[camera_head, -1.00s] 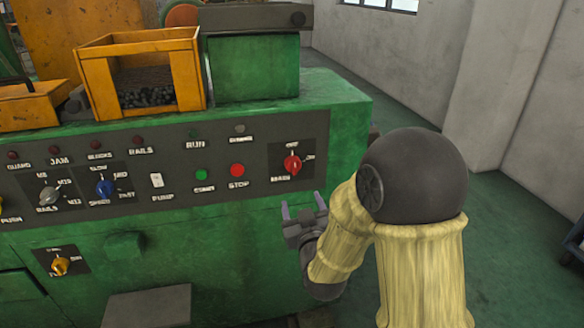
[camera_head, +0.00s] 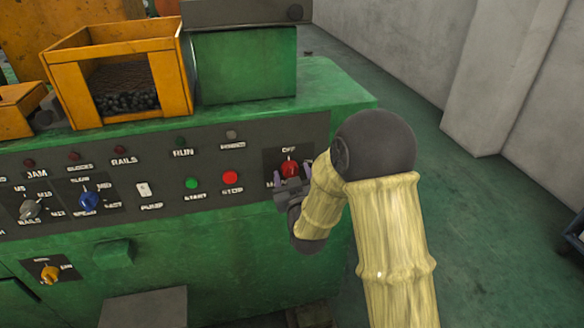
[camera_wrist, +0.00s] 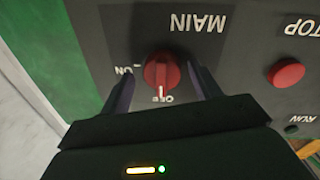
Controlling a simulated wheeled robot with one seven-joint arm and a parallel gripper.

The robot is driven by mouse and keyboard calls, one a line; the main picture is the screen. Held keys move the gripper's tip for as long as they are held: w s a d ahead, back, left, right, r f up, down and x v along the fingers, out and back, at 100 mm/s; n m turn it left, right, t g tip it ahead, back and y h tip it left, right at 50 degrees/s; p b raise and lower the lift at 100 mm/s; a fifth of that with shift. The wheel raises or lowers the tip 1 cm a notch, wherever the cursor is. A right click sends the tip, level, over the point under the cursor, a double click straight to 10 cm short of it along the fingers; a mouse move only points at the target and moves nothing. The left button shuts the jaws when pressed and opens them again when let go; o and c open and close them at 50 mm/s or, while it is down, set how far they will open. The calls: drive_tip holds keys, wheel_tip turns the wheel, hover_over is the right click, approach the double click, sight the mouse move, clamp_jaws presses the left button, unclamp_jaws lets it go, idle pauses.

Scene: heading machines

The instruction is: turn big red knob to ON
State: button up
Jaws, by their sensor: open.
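The big red knob (camera_head: 290,167) is on the dark MAIN plate at the right end of the machine's panel. In the wrist view, which shows the labels upside down, the red knob (camera_wrist: 161,72) has its white mark pointing down at OFF; ON is to its left. My gripper (camera_head: 292,176) is open at the knob and partly covers the plate in the head view. In the wrist view its two dark fingers (camera_wrist: 162,82) stand on either side of the knob, with a visible gap on each side. How deep they reach around it is hard to tell.
The red STOP button (camera_head: 231,178) and green START button (camera_head: 191,183) are left of the knob. The blue SPEED knob (camera_head: 88,200) is further left. An orange bin (camera_head: 62,85) stands on the green machine.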

drive_tip(key=shift+w+a, duration=0.1)
drive_tip(key=shift+w, duration=0.05)
drive_tip(key=shift+s, duration=0.3)
drive_tip(key=c, duration=0.3)
drive_tip(key=shift+a, duration=0.15)
drive_tip(key=c, duration=0.7)
drive_tip(key=shift+s, duration=0.1)
